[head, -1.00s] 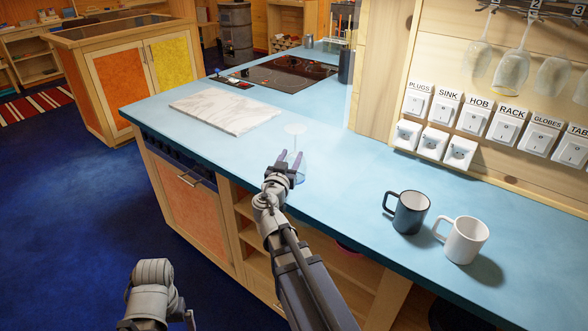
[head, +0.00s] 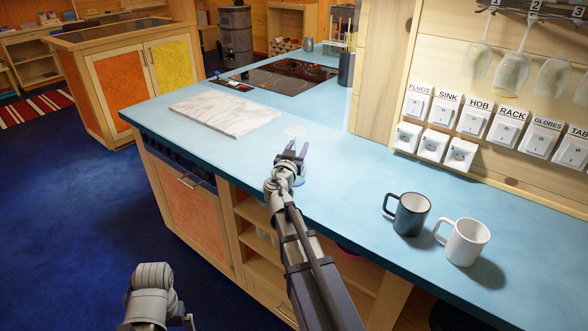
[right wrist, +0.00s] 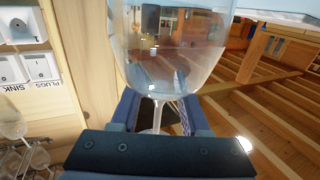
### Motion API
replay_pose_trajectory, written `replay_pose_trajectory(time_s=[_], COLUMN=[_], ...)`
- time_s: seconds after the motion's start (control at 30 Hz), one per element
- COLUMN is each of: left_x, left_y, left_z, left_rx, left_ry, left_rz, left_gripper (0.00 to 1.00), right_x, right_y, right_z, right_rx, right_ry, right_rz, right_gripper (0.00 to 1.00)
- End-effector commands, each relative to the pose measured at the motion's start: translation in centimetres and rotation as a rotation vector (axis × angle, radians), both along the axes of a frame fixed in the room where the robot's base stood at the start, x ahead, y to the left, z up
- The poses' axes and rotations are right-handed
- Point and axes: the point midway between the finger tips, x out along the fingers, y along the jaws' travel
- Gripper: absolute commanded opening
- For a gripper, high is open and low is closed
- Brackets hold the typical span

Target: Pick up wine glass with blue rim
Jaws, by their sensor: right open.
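The fingers are apart, one on each side of the stem.
A marble board (head: 225,114) lies left of the glass, with a hob (head: 285,75) behind. A dark mug (head: 410,214) and a white mug (head: 464,241) stand to the right. Several glasses (head: 512,70) hang from a rack above labelled switches (head: 470,119).

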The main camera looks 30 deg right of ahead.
Motion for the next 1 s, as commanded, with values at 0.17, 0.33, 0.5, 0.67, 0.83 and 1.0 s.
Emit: replay_pose_trajectory(time_s=[0.17, 0.33, 0.5, 0.67, 0.83, 1.0], left_x=[0.0, 0.0, 0.0, 0.0, 0.0, 0.0], left_y=[0.0, 0.0, 0.0, 0.0, 0.0, 0.0], left_z=[0.0, 0.0, 0.0, 0.0, -0.01, -0.01], left_rx=[0.0, 0.0, 0.0, 0.0, 0.0, 0.0], left_ry=[0.0, 0.0, 0.0, 0.0, 0.0, 0.0], left_rz=[0.0, 0.0, 0.0, 0.0, 0.0, 0.0], left_gripper=[1.0, 1.0, 1.0, 1.0, 1.0, 1.0], right_x=[-0.08, -0.08, -0.07, -0.07, -0.06, -0.06], right_y=[0.05, 0.06, 0.07, 0.08, 0.09, 0.11], right_z=[0.01, 0.01, 0.0, -0.01, -0.02, -0.02], right_rx=[0.0, 0.0, 0.0, 0.0, 0.001, 0.001], right_ry=[0.0, 0.0, 0.0, 0.0, -0.001, 0.0], right_rz=[0.0, 0.0, 0.0, 0.001, 0.001, 0.001], right_gripper=[0.43, 0.24, 0.05, 0.0, 0.0, 0.0])
